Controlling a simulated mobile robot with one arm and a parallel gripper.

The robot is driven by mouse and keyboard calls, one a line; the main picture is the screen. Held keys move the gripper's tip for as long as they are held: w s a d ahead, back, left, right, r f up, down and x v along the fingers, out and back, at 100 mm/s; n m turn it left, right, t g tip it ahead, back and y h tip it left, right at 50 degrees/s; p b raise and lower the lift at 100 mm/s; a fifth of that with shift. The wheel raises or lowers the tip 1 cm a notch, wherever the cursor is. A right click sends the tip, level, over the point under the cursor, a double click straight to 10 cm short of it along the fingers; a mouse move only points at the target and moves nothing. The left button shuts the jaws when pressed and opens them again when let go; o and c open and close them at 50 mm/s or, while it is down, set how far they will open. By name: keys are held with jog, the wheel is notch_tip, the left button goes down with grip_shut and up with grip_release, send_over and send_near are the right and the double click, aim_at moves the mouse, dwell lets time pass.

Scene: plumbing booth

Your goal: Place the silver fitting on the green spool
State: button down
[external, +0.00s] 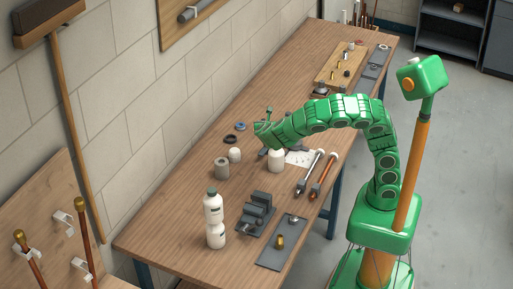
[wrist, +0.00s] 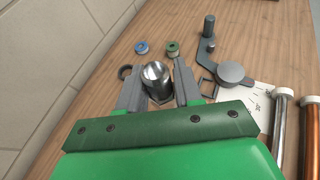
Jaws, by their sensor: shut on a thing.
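In the wrist view, my gripper (wrist: 157,84) is shut on the silver fitting (wrist: 156,73), a short shiny cylinder with an open top held between the two grey fingers. The green spool (wrist: 173,47) lies on the wooden bench just beyond the fitting, slightly to its right, apart from it in the picture. Its small centre hole shows and nothing sits on it. In the external view, my green arm reaches over the bench; the fingers and the fitting are too small or hidden to make out there, and I cannot pick out the green spool.
A blue spool (wrist: 141,47) lies left of the green one, with a black ring (wrist: 124,71) nearer. A dark grey lever-like tool (wrist: 231,72) and a white sheet (wrist: 262,104) lie to the right. A white bottle (external: 214,220) and a grey vise (external: 257,211) stand on the bench's near part.

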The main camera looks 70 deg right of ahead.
jog(key=s+d+f+m+g+h, duration=0.1)
jog(key=s+d+m+g, duration=0.1)
jog(key=d, duration=0.6)
jog(key=s+d+m+g+h, duration=0.1)
jog(key=d+m+g, duration=0.15)
jog(key=d, duration=0.65)
jog(key=shift+g, duration=0.25)
jog(key=shift+w+d+f, duration=0.9)
jog(key=shift+w+f, duration=0.75)
jog(key=shift+w, duration=0.4)
jog(key=shift+w+d+f, duration=0.9)
jog(key=shift+w+f, duration=0.8)
jog(key=shift+w, duration=0.4)
jog(key=shift+w+d+f, duration=0.9)
jog(key=shift+w+f, duration=0.75)
jog(key=shift+w, duration=0.4)
jog(key=shift+w+f, duration=0.15)
jog(key=shift+f, duration=1.6)
jog(key=c, duration=0.8)
grip_release()
jog(key=shift+o, duration=0.2)
jog(key=v, duration=1.2)
jog(key=shift+r, duration=0.25)
